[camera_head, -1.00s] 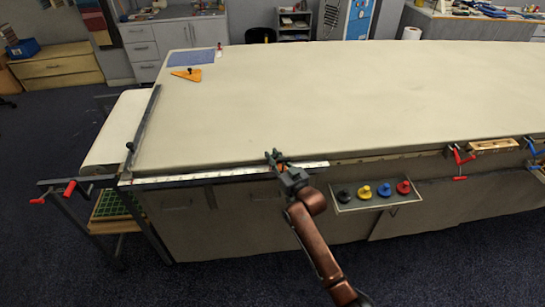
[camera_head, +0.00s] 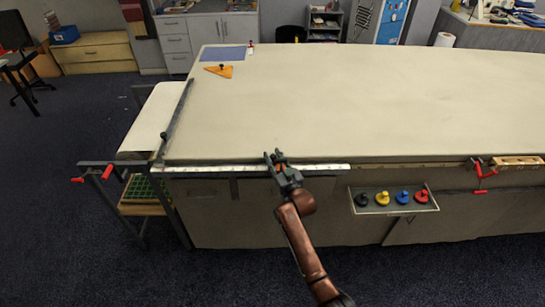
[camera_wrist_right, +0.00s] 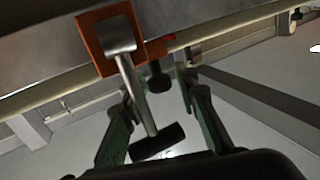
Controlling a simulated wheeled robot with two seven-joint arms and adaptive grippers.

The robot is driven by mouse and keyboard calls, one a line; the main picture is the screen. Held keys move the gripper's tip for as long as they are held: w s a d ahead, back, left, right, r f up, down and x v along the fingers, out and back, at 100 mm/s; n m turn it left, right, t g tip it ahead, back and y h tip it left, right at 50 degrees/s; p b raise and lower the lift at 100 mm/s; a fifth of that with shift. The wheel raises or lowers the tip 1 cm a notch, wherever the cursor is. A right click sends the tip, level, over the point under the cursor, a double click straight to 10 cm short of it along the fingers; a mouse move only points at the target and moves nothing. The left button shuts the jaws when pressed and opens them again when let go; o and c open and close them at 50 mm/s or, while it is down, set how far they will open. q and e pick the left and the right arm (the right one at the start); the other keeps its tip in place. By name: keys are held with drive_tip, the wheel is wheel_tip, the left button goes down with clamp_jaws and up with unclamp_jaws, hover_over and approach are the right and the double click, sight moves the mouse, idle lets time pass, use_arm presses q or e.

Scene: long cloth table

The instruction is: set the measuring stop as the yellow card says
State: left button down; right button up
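My right gripper (camera_head: 275,157) is at the table's front edge, over the white scale rail (camera_head: 320,168). A small orange part of what looks like the measuring stop (camera_head: 281,158) shows by its fingers. In the right wrist view, the stop has an orange plate (camera_wrist_right: 91,44) and a metal arm ending in a dark crossbar (camera_wrist_right: 157,142). The green fingers of my right gripper (camera_wrist_right: 158,85) are spread on both sides of this arm, with visible gaps. A dark knob (camera_wrist_right: 159,78) shows beyond. My left gripper is not in view. I cannot make out a yellow card.
A tray (camera_head: 380,210) with black, blue, yellow and red knobs hangs on the front, right of my gripper. A red-handled clamp (camera_head: 480,175) and a wooden block (camera_head: 517,162) sit farther right. An orange triangle (camera_head: 219,71) and a blue mat (camera_head: 223,54) lie at the back left. The tabletop's middle is clear.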

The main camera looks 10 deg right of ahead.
drive_tip(key=shift+o, duration=0.4)
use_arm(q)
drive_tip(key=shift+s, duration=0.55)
use_arm(e)
drive_tip(key=v, duration=1.2)
